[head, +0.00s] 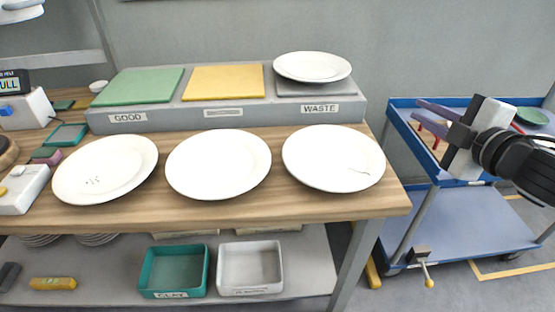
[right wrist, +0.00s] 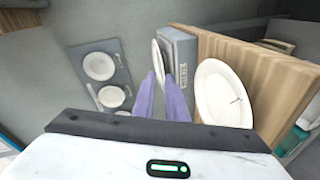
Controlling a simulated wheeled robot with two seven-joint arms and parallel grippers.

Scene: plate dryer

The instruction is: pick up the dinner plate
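Three white plates lie in a row on the wooden bench: the left plate (head: 105,168) has dark specks, the middle plate (head: 218,163) looks plain, and the right plate (head: 333,157) has a dark crack-like line. The right plate also shows in the right wrist view (right wrist: 218,92). A fourth white plate (head: 312,66) rests on the grey pad marked WASTE and appears nearly edge-on in the right wrist view (right wrist: 158,62). My right gripper (head: 417,110) is open and empty, right of the bench, apart from every plate. Its two purple fingers show a gap (right wrist: 163,84). My left gripper is out of view.
A grey raised shelf carries a green pad (head: 138,86) marked GOOD and a yellow pad (head: 223,82). A blue cart (head: 460,215) stands right of the bench, beneath my right arm. Teal and white bins (head: 250,268) sit on the lower shelf. Small items crowd the bench's left end.

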